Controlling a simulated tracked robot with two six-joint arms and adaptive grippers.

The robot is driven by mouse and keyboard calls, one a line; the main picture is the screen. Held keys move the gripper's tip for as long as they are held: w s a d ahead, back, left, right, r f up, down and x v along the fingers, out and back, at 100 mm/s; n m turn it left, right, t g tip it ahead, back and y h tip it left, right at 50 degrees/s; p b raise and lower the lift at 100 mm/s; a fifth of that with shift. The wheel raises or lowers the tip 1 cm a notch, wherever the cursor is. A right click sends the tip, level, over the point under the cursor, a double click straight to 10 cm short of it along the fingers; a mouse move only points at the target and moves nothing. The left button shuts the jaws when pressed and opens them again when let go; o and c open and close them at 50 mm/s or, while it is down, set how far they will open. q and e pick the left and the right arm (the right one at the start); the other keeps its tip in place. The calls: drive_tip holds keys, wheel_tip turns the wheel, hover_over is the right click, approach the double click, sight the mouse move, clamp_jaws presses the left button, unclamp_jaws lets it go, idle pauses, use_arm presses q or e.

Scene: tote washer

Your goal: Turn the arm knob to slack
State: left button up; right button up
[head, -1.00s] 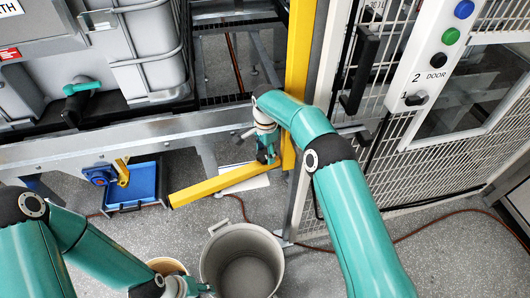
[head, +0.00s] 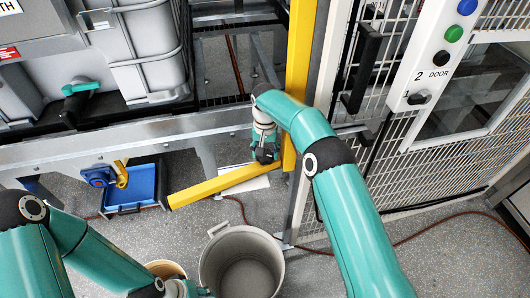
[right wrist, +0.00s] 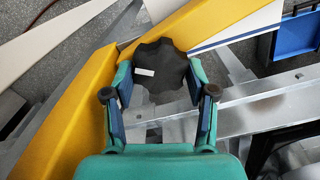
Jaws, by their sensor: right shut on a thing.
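The arm knob (right wrist: 160,70) is black and lobed, with a white mark on its left part in the right wrist view. It sits where the yellow arm (right wrist: 75,115) meets the grey metal frame. My right gripper (right wrist: 160,88) is shut on the knob, one finger on each side. In the head view my right gripper (head: 265,152) points down at the corner of the yellow arm, and the knob is hidden there. My left gripper (head: 190,290) shows only in part at the bottom edge, near the grey bin; its fingers are not clear.
A yellow post (head: 298,60) stands right behind my right gripper. A mesh door with a control panel (head: 432,50) is to the right. A grey bin (head: 212,262) and a blue tray (head: 160,185) are on the floor. A grey rail (head: 130,135) runs across the left.

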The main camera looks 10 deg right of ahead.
drive_tip(key=n, duration=0.6)
drive_tip(key=shift+w+a+r+n, duration=0.1)
drive_tip(key=shift+n, duration=0.2)
idle(0.4)
drive_tip(key=o, duration=1.2)
drive_tip(key=shift+c, duration=0.2)
wheel_tip(320, 180, up, 12)
